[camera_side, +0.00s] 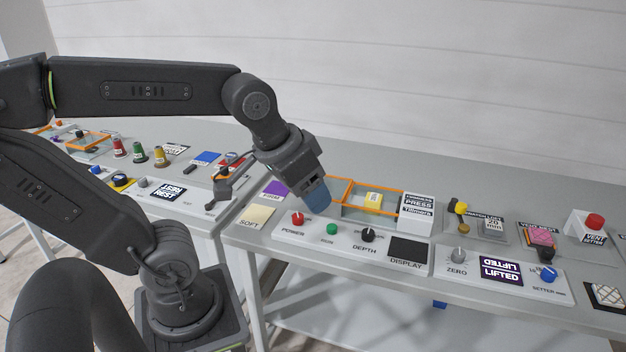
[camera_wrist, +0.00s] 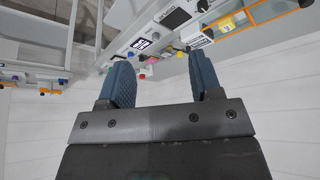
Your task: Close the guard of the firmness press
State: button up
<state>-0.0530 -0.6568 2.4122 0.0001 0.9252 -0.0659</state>
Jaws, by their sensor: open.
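The firmness press (camera_side: 416,213) is a white unit with a printed label, in the middle of the right-hand bench in the side view. An orange-edged clear guard (camera_side: 372,210) runs left from the label block around a yellow block (camera_side: 373,198). I cannot tell how far the guard is open. My gripper (camera_side: 317,203) is beside the left end of the orange frame, with blue fingers apart and nothing visible between them. Whether it touches the frame is unclear. In the wrist view, my gripper (camera_wrist: 160,82) shows two separated fingers; the orange frame (camera_wrist: 265,13) lies at upper right.
Before the press are a red power button (camera_side: 297,218), a green button (camera_side: 332,229), a black depth knob (camera_side: 368,235) and a dark display (camera_side: 407,248). A purple pad (camera_side: 276,188) and cream pad (camera_side: 257,216) lie to the left. More controls fill the right side.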

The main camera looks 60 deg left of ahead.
jog(key=w+a+r+n+g, duration=0.1)
jog(key=w+a+n+g, duration=0.2)
jog(key=w+a+n, duration=1.1)
jog(key=w+a+f+n+g, duration=0.1)
jog(key=w+a+f, duration=0.15)
jog(key=a, duration=0.65)
jog(key=w+a+f+n, duration=0.1)
jog(key=w+a+f, duration=0.15)
jog(key=a, duration=0.55)
jog(key=s+a+f+n+g, duration=0.1)
jog(key=a+f+n, duration=0.5)
jog(key=a, duration=0.5)
jog(key=shift+m, duration=0.8)
notch_tip(320, 180, down, 14)
jog(key=shift+s+f, duration=0.1)
grip_shut()
